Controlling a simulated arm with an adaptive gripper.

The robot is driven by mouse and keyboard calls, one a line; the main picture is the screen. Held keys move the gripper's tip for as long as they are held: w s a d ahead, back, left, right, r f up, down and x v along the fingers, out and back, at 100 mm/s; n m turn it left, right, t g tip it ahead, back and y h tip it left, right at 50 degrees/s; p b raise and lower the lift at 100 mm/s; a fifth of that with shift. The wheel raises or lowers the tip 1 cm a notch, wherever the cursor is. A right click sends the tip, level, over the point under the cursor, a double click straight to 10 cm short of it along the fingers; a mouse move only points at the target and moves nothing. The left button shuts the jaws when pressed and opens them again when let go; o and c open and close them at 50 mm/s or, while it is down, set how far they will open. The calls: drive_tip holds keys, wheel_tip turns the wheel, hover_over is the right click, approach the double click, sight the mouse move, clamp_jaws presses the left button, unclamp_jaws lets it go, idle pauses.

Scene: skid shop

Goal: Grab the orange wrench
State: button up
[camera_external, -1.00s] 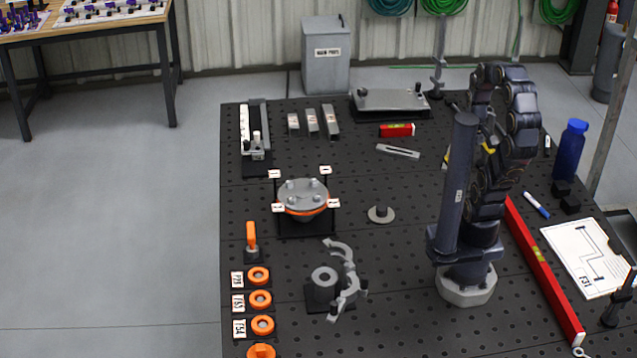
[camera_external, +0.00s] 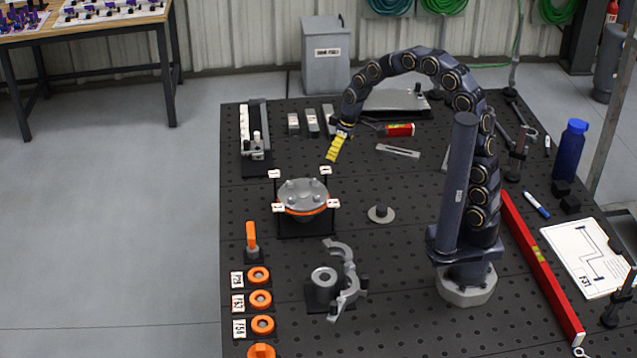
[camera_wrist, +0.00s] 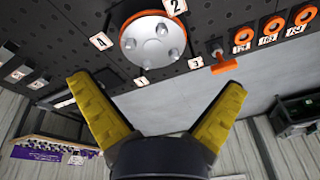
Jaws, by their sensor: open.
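An orange tool (camera_external: 251,236), likely the wrench, stands upright in a dark holder at the table's left edge. It shows in the wrist view (camera_wrist: 223,65) as an orange T-shaped handle, right of the round flange. My gripper (camera_external: 334,150), with yellow fingers, is in the air above and behind the flange, well apart from the orange tool. In the wrist view my gripper (camera_wrist: 157,84) is open with nothing between its fingers.
The round metal flange (camera_external: 302,193) with numbered corner posts stands between my gripper and the orange tool. Orange rings (camera_external: 259,275) with labels line the left edge. A grey curved bracket (camera_external: 348,272) stands front centre.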

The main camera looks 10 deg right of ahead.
drive_tip(key=s+a+f+n, duration=0.3)
drive_tip(key=a+f, duration=0.2)
drive_tip(key=a, duration=0.7)
drive_tip(key=n+y, duration=0.2)
drive_tip(key=n, duration=0.1)
hover_over(252, 230)
drive_tip(key=d, duration=0.2)
wheel_tip(252, 230, down, 6)
drive_tip(key=shift+r, duration=0.1)
drive_tip(key=x, duration=0.7)
drive_tip(key=shift+s, duration=0.1)
drive_tip(key=c, duration=1)
